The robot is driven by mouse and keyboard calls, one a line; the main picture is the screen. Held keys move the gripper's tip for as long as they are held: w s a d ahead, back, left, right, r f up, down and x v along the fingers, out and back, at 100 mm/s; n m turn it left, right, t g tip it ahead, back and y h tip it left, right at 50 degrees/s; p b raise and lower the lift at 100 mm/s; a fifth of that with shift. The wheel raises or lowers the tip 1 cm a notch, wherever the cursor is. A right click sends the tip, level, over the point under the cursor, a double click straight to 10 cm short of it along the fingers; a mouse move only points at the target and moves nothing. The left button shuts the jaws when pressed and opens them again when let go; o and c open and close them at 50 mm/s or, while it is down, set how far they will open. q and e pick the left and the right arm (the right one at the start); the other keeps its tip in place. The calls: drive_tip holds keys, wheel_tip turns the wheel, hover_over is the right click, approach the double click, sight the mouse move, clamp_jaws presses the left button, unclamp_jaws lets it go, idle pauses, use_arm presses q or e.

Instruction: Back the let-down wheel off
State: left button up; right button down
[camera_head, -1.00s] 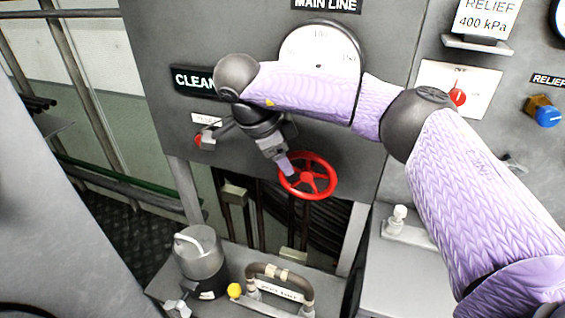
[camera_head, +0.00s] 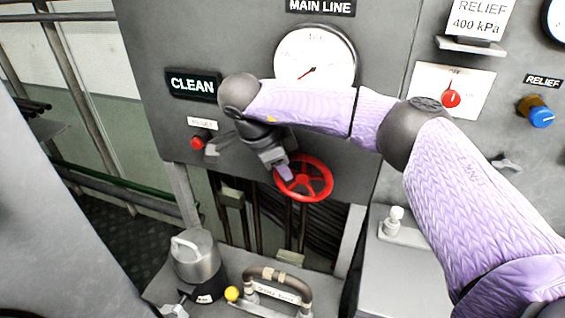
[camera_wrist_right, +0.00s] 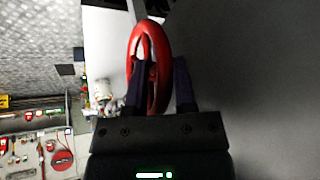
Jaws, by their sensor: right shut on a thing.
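The let-down wheel is a red handwheel (camera_head: 314,186) with spokes, low on the grey panel in the head view. It also shows edge-on in the right wrist view (camera_wrist_right: 152,40). My right gripper (camera_head: 284,173) reaches it at its left rim. In the wrist view my right gripper's dark fingers (camera_wrist_right: 162,85) stand on both sides of the rim and are shut on it. The fingertips are partly hidden by the wheel's rim. My left gripper is not in view.
Above the wheel is the main line gauge (camera_head: 315,58), partly behind my right arm. Left are a lit CLEAN sign (camera_head: 192,84) and a red button (camera_head: 199,142). Below stand a metal canister (camera_head: 195,258) and a curved handle (camera_head: 279,283). Right is a blue relief knob (camera_head: 541,117).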

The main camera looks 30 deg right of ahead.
drive_tip(key=shift+w+a+f+g+h+p, duration=0.1)
drive_tip(key=shift+g+h+p, duration=0.2)
drive_tip(key=shift+p, duration=0.15)
drive_tip(key=shift+w+a+f+n+g+h, duration=0.1)
drive_tip(key=shift+f+n+g+h, duration=0.2)
drive_tip(key=shift+g+h, duration=0.2)
drive_tip(key=shift+w+f+g+h, duration=0.1)
drive_tip(key=shift+f+g+h, duration=0.25)
drive_tip(key=shift+g+h, duration=0.15)
drive_tip(key=shift+a+f+n+g+h+b, duration=0.15)
drive_tip(key=shift+f+n+g+h+b, duration=0.25)
drive_tip(key=shift+g+h+b, duration=0.55)
drive_tip(key=shift+f+b, duration=0.15)
drive_tip(key=shift+b, duration=0.2)
